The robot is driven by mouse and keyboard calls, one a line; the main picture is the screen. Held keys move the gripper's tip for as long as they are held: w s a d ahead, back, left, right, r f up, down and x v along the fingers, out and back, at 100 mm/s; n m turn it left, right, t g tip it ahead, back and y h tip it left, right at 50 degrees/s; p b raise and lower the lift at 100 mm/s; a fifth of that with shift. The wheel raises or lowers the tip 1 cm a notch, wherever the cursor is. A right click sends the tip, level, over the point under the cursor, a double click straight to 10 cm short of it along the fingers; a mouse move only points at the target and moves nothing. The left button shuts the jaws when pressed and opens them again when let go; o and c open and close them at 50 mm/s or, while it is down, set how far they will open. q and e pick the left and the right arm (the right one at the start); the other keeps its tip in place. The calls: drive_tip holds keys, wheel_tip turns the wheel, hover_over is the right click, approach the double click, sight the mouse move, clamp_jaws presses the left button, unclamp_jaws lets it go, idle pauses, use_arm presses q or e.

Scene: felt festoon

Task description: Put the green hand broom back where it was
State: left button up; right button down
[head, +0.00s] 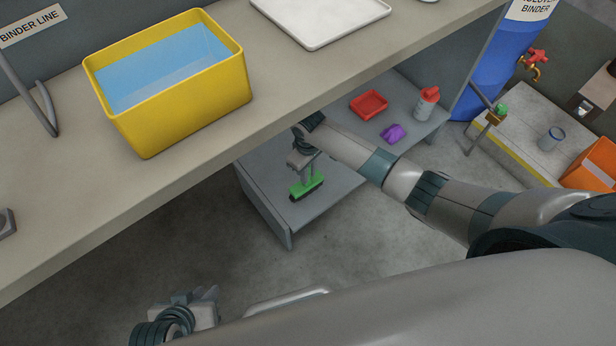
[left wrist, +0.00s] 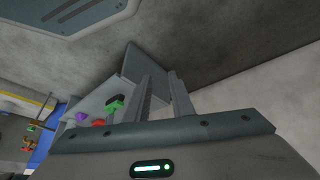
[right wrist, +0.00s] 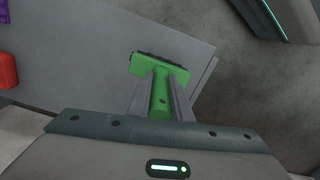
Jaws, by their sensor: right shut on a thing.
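The green hand broom (head: 308,187) is upright at the lower grey shelf below the bench, its dark bristles facing down. I cannot tell whether the bristles touch the shelf. My right gripper (head: 307,172) is shut on its handle from above. In the right wrist view, the broom's green head (right wrist: 152,64) lies beyond the fingertips and the handle sits between the two fingers (right wrist: 160,98). My left gripper (head: 196,295) is empty and open, low in front of the bench; its parted fingers show in the left wrist view (left wrist: 163,88).
On the lower shelf (head: 345,170) are a red tray (head: 369,104), a purple object (head: 392,132) and a red-topped bottle (head: 427,104). The bench top (head: 60,190) above overhangs it and holds a yellow bin (head: 185,108) and a white tray (head: 320,20). The floor (head: 390,235) in front is clear.

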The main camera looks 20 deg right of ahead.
wheel_tip(320, 180, down, 2)
drive_tip(key=shift+f, duration=0.35)
use_arm(q)
drive_tip(key=shift+w+d+r+t, duration=0.25)
drive_tip(key=shift+w+d+t, duration=0.2)
drive_tip(key=shift+d, duration=0.1)
drive_tip(key=shift+f, duration=0.1)
use_arm(e)
drive_tip(key=shift+f, duration=0.15)
drive_tip(key=c, duration=1.6)
unclamp_jaws()
use_arm(q)
drive_tip(key=shift+s, duration=0.1)
